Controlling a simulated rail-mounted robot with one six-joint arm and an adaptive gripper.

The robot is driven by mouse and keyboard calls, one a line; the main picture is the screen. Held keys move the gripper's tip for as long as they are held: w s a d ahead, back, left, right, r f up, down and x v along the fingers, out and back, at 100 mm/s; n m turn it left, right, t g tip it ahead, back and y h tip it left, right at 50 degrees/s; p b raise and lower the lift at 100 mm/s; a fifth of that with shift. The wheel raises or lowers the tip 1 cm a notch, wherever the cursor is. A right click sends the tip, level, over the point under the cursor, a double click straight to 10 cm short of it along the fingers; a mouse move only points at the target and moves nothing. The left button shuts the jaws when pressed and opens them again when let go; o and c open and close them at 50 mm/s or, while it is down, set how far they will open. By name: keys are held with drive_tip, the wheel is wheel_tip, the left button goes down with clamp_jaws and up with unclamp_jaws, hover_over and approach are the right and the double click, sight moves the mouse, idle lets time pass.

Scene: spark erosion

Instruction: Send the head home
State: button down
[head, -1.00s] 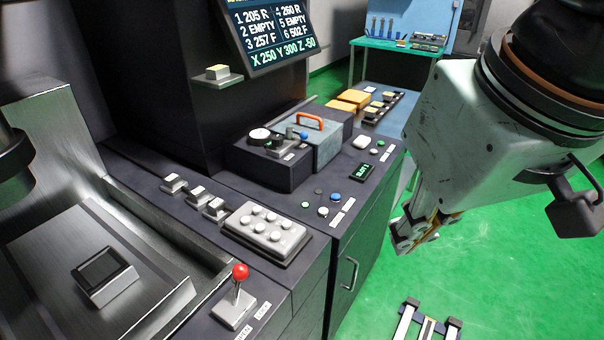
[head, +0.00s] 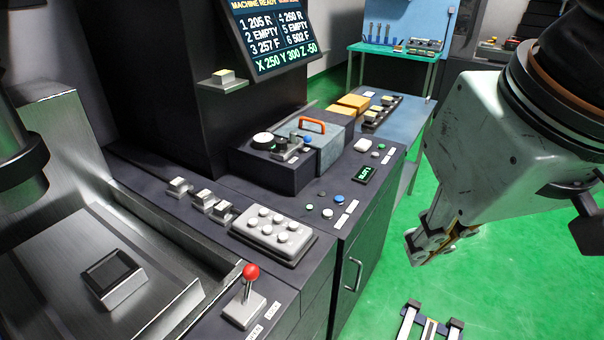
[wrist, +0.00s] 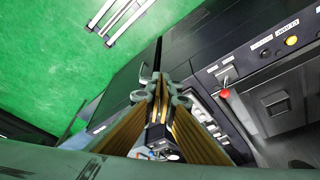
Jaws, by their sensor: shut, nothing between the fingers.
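The machine head (head: 20,165) is a dark cylindrical part at the left edge of the head view, partly cut off, above the metal tank area. A small dark-topped block (head: 113,278) sits in that tank. The screen (head: 272,35) reads "MACHINE READY" and "X 250 Y 300 Z -50". A grey keypad with several round white buttons (head: 272,236) lies on the console. A red-knobbed lever (head: 246,298) stands in front of it, upright. My gripper (head: 418,250) is shut and empty, right of the console over the green floor. Its closed fingers also show in the wrist view (wrist: 160,92).
Small round buttons (head: 327,212) and a lit green display (head: 364,174) are on the console's right part. An orange-handled box (head: 318,145) stands behind them. A blue-green table (head: 395,50) is at the back. In the wrist view, a yellow button (wrist: 291,41) shows on a panel.

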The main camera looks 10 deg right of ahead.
drive_tip(key=w+a+f+m+g+y+p, duration=0.1)
drive_tip(key=w+a+m+y, duration=0.15)
drive_tip(key=w, duration=0.35)
drive_tip(key=w+a+f+m+g+y+p, duration=0.1)
drive_tip(key=w+a+p, duration=0.1)
drive_tip(key=w+a, duration=0.25)
drive_tip(key=m+t+y+p, duration=0.3)
drive_tip(key=m+y+p, duration=0.15)
drive_tip(key=m, duration=0.75)
hover_over(329, 213)
wheel_tip(329, 213, down, 17)
drive_tip(key=shift+p, duration=0.35)
drive_tip(key=shift+f, duration=0.1)
drive_tip(key=shift+f+b, duration=1.25)
drive_tip(key=shift+f, duration=1.85)
drive_tip(key=shift+f+b, duration=1.05)
drive_tip(key=shift+b, duration=0.15)
